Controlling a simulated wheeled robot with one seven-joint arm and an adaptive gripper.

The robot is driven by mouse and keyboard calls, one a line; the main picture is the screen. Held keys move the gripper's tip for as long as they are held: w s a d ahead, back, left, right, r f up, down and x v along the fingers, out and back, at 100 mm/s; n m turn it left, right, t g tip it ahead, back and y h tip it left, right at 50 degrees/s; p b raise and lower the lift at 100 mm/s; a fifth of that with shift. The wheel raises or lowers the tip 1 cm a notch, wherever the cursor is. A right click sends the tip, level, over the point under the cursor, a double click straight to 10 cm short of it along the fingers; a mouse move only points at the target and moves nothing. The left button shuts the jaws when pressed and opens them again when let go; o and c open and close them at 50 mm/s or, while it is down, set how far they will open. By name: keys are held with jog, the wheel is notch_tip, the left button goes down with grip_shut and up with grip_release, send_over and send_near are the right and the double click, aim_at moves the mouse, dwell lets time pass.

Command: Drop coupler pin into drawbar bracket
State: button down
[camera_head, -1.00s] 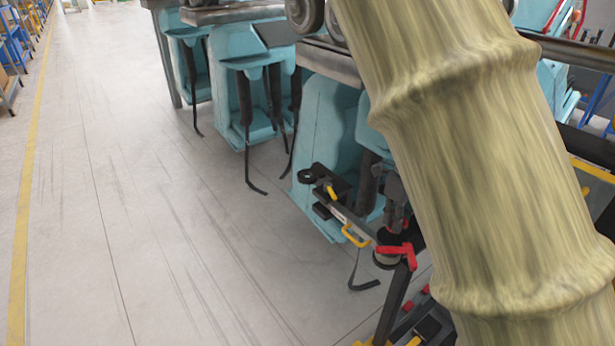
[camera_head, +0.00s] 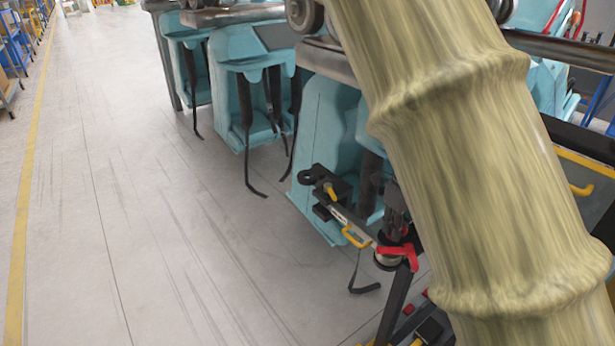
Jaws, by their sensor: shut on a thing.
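The drawbar assembly (camera_head: 346,214) runs from the teal coaster car toward the lower right, with a black ring at its far end and yellow handles. My gripper (camera_head: 397,236) is dark, points down, and is partly hidden by my sleeved arm. It is shut just above the lower right end of the drawbar. A red fitting (camera_head: 399,254) sits below it, over a pale round part (camera_head: 387,259). The coupler pin in my jaws is too small and covered to make out. I cannot tell whether it touches the bracket.
Several teal train seats (camera_head: 245,95) with hanging black straps line the back. A dark post (camera_head: 396,305) rises below the red fitting. A yellow-edged black frame (camera_head: 590,168) stands at the right. The grey floor on the left is clear up to a yellow line (camera_head: 22,220).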

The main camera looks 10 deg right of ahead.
jog(key=c, duration=1.4)
grip_release()
jog(key=shift+r, duration=0.1)
